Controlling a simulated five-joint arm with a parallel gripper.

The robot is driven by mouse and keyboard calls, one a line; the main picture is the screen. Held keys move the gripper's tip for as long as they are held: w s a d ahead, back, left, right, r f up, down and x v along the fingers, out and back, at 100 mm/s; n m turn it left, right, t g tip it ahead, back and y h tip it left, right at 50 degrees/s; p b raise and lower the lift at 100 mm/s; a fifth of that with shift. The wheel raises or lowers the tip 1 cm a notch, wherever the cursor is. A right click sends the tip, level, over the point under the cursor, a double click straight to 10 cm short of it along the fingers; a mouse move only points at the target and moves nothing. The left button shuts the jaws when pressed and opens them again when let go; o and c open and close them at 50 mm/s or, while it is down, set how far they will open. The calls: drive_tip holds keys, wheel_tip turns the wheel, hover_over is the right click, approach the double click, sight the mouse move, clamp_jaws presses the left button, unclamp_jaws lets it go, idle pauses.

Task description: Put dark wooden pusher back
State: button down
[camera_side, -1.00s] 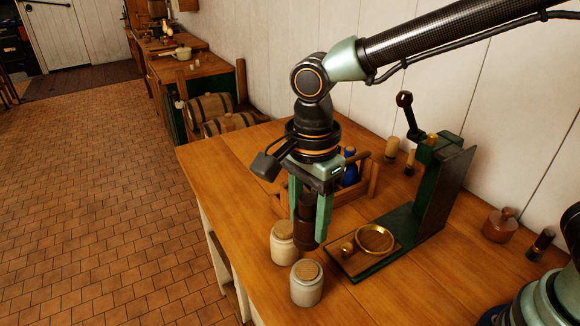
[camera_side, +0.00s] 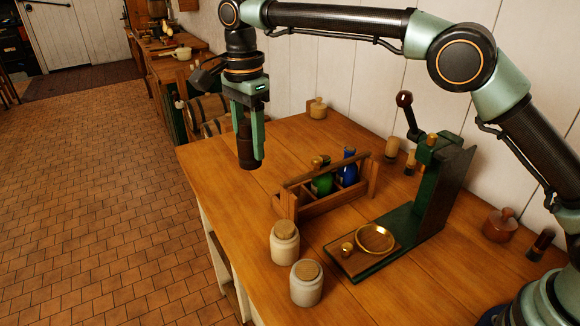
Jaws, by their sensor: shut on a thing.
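My gripper (camera_side: 245,150) is shut on the dark wooden pusher (camera_side: 246,146), a dark brown cylinder held upright between the two green fingers. It hangs over the far left part of the wooden table (camera_side: 200,158). Its lower end is close to or above the tabletop; I cannot tell whether it touches. The upper part of the pusher is partly hidden by the fingers.
A wooden caddy (camera_side: 324,204) holds a green bottle (camera_side: 322,183) and a blue bottle (camera_side: 348,168). A green press (camera_side: 440,190) with a brass dish (camera_side: 375,239) stands to its right. Two corked jars (camera_side: 285,243) stand near the front edge.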

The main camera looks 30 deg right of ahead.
drive_tip(key=w+f, duration=0.1)
drive_tip(key=f, duration=0.5)
drive_tip(key=w+d+f, duration=0.1)
drive_tip(key=f, duration=0.6)
drive_tip(key=w+f, duration=0.1)
drive_tip(key=f, duration=0.5)
drive_tip(key=shift+d+f, duration=0.3)
drive_tip(key=shift+f, duration=0.1)
drive_tip(key=shift+s, duration=0.1)
drive_tip(key=shift+c, duration=1.4)
unclamp_jaws()
drive_tip(key=shift+f, duration=0.15)
